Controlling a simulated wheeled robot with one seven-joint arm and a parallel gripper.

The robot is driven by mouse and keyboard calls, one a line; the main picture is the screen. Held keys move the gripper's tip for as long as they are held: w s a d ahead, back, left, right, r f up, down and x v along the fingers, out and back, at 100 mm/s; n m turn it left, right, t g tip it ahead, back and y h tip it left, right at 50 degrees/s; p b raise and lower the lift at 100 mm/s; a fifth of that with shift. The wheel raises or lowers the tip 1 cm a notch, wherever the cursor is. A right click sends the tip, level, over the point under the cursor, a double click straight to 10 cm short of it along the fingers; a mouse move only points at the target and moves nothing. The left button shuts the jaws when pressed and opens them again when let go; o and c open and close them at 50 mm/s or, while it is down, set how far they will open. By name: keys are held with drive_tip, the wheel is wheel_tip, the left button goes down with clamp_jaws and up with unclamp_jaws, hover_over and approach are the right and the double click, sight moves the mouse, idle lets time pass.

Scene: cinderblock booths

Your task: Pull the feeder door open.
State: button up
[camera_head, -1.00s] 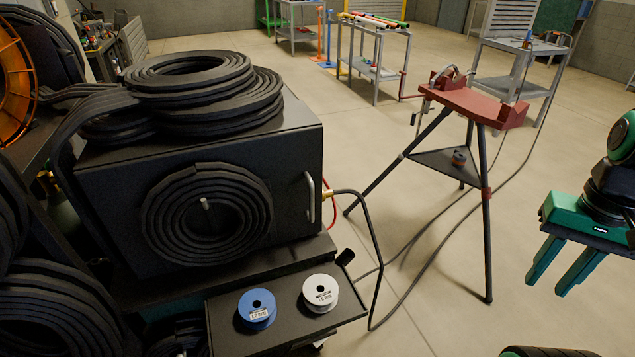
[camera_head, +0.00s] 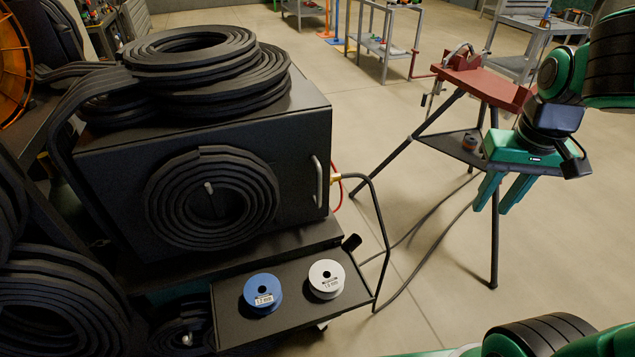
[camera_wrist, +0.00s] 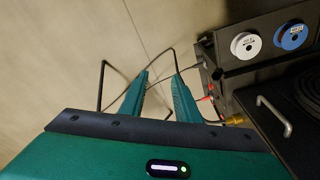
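The feeder is a black box (camera_head: 265,110) on a cart at the left of the head view. Its front door (camera_head: 295,160) appears closed, with a coil of black hose hung on it. A pale metal bar handle (camera_head: 319,181) stands upright near the door's right edge. The handle also shows in the wrist view (camera_wrist: 274,116), at the right, beyond my fingers. My green gripper (camera_head: 491,210) is well to the right of the handle, in front of the red-topped tripod stand. Its two fingers (camera_wrist: 160,76) are apart with nothing between them.
A tray (camera_head: 232,318) below the door holds a blue spool (camera_head: 262,293) and a white spool (camera_head: 326,279). A brass fitting with a black hose (camera_head: 368,182) projects right of the feeder. The tripod stand (camera_head: 484,85) is behind my gripper. Floor between feeder and tripod is mostly open.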

drive_tip(key=w+a+n+t, duration=0.2)
drive_tip(key=w+a+n, duration=0.2)
drive_tip(key=w+a, duration=0.7)
drive_tip(key=n+y, duration=0.2)
drive_tip(key=n, duration=0.2)
hover_over(319, 203)
drive_tip(key=f, duration=0.9)
drive_tip(key=shift+w, duration=0.4)
drive_tip(key=shift+t, duration=0.3)
clamp_jaws()
